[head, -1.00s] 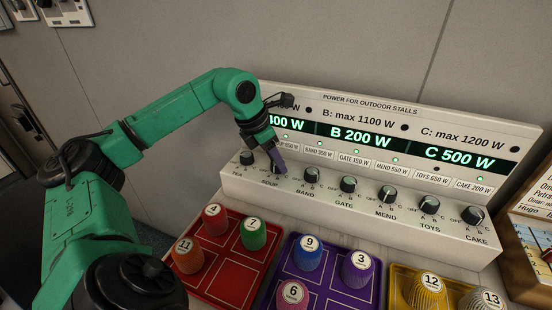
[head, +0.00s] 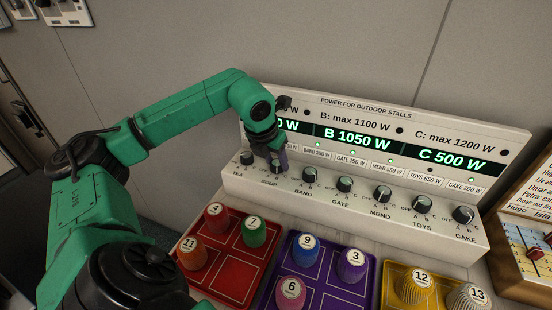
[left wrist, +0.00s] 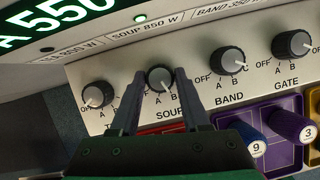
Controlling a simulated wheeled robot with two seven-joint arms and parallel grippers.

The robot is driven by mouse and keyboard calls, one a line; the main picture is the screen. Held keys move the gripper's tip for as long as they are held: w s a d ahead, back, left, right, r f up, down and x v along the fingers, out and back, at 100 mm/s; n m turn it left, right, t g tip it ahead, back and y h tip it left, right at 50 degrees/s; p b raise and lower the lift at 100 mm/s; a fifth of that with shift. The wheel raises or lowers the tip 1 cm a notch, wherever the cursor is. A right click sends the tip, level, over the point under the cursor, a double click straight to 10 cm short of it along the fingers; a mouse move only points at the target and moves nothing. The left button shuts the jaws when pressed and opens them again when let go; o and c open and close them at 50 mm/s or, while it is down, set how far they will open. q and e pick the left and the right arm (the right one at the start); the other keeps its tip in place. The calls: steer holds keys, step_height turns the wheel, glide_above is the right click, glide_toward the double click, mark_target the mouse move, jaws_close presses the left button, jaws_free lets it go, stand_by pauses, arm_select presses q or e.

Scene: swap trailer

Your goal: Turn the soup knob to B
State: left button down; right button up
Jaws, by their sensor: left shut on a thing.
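The soup knob (left wrist: 160,77) is a dark round knob with a white pointer, second from the left on the white power panel (head: 350,215). My left gripper (head: 279,162) is shut on it, one finger on each side in the left wrist view. The fingers partly cover the knob and its scale, so I cannot read its pointer surely. The display (head: 357,139) reads B 1050 W and C 500 W; A reads 550 in the left wrist view, mostly hidden by my arm in the head view. The limits for B and C read 1100 W and 1200 W.
The tea knob (left wrist: 97,94) and band knob (left wrist: 228,61) flank the soup knob closely. Red (head: 235,284), purple (head: 333,268) and yellow trays with numbered pegs stand in front of the panel. A wooden board stands at the right.

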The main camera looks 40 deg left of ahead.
arm_select(q)
steer(key=shift+c, duration=1.9)
jaws_free()
steer(key=p+v, duration=0.2)
steer(key=v, duration=1.2)
steer(key=shift+s+r, duration=0.2)
steer(key=shift+r, duration=0.05)
steer(key=shift+d, duration=0.1)
